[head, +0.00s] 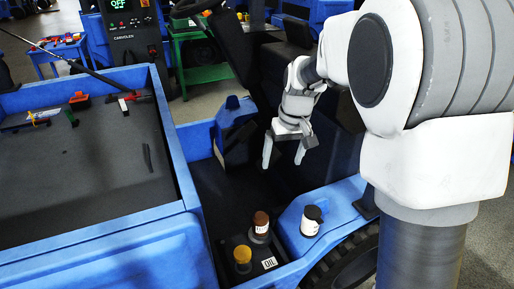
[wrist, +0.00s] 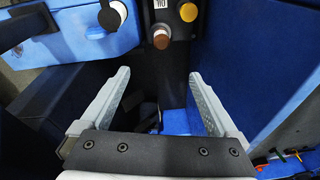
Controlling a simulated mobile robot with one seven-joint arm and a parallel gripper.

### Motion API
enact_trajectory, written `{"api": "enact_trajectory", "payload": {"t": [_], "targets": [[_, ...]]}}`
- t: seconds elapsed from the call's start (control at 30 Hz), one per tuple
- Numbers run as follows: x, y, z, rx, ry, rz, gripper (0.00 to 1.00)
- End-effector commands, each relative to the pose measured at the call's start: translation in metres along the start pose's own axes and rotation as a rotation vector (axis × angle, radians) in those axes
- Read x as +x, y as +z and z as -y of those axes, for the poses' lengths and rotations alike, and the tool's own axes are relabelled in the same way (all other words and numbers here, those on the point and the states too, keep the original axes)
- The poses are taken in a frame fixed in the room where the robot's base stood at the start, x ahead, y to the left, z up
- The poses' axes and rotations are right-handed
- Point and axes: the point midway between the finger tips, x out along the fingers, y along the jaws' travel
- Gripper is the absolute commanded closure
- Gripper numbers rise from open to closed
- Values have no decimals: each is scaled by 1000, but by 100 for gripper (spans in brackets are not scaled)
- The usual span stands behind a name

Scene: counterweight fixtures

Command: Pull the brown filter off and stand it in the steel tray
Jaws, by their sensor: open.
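The brown filter (head: 261,219) stands upright on a grey cylindrical mount in the dark bay of the blue vehicle. It also shows in the wrist view (wrist: 161,40), at the top, beyond my fingertips. My gripper (head: 284,160) is open and empty, pointing down, above and behind the filter in the head view and clear of it. In the wrist view the two grey fingers (wrist: 159,76) are spread wide with nothing between them. I cannot make out a steel tray in either view.
A white canister with a black cap (head: 312,219) stands right of the filter, on a blue wheel housing. A yellow-capped post (head: 243,255) and an OIL label (head: 269,263) are close in front. A dark flat bed (head: 80,170) with scattered tools lies left, behind blue walls.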

Motion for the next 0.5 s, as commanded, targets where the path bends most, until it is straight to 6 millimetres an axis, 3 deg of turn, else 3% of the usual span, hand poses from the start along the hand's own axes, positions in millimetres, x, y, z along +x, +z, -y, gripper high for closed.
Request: {"api": "enact_trajectory", "payload": {"t": [0.03,0.1,0.4,0.5], "targets": [[29,-7,0,-14,3,21,4],[59,-17,2,-32,6,44,4],[189,-45,10,-121,30,132,4],[222,-48,12,-148,37,154,4]]}}
